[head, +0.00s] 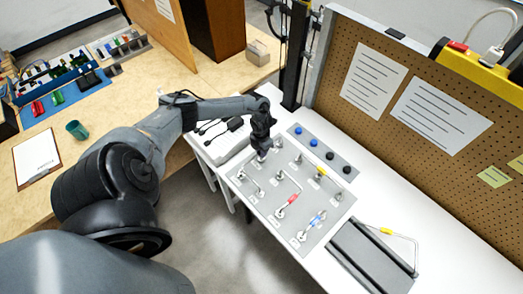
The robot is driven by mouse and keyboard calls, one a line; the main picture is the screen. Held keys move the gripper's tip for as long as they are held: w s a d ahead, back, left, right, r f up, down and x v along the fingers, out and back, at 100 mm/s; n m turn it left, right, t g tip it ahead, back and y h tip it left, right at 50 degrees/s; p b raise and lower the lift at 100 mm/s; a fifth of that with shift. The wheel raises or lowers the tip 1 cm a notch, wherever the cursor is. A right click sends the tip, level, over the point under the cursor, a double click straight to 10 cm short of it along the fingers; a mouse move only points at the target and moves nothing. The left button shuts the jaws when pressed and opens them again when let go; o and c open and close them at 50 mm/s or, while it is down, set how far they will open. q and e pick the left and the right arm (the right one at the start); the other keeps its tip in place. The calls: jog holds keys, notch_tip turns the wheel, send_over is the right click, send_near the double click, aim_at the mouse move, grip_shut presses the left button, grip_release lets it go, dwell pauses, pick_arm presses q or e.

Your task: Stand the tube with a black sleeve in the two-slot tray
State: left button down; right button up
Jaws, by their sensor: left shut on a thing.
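My left gripper (262,153) is over the back left edge of the grey board (268,212), pointing down. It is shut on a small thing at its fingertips. This appears to be the tube with the black sleeve, but the dark fingers hide most of it and I cannot make out the sleeve. I cannot tell whether it touches the board. A dark grey tray (352,262) with long parallel sections, which looks like the two-slot tray, lies at the table's front right. My right gripper is not in view.
The board carries tubes with red (293,198), blue (317,219) and yellow (321,173) sleeves. A strip with blue and black caps (311,142) lies behind it. A bent pale tube with a yellow part (386,231) is at the dark tray. A pegboard wall (425,155) bounds the back.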

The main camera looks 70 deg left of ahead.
pick_arm(q)
jog(key=shift+r, duration=0.7)
dwell(1.4)
jog(key=shift+r+p, duration=0.35)
jog(key=shift+p, duration=0.05)
dwell(0.5)
jog(key=shift+r, duration=0.2)
jog(key=shift+r+p, duration=1.85)
jog(key=shift+r, duration=0.35)
